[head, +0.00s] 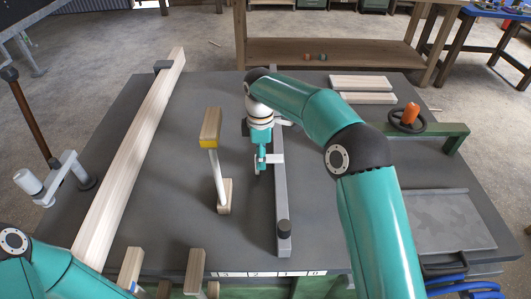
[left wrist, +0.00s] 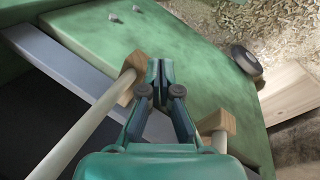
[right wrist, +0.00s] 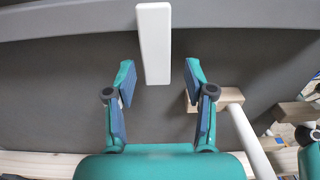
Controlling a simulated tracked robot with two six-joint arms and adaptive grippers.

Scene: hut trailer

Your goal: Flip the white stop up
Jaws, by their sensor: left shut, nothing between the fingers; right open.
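The white stop (right wrist: 153,40) is a short white bar that sticks out from the grey rail (head: 283,200) on the bench top. In the right wrist view its free end lies between the fingertips of my right gripper (right wrist: 160,68), with a gap to each finger. In the head view my right gripper (head: 261,160) points down beside the rail, and the stop (head: 274,158) shows small and partly hidden there. My right gripper is open and holds nothing. My left gripper (left wrist: 160,68) is shut and empty, above a green surface, between two wooden-headed levers.
A long plank (head: 130,165) lies along the bench's left side, near a crank with a white knob (head: 28,181). Wooden-headed levers (head: 195,265) stand at the front edge. A handwheel (head: 407,120) is at right.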

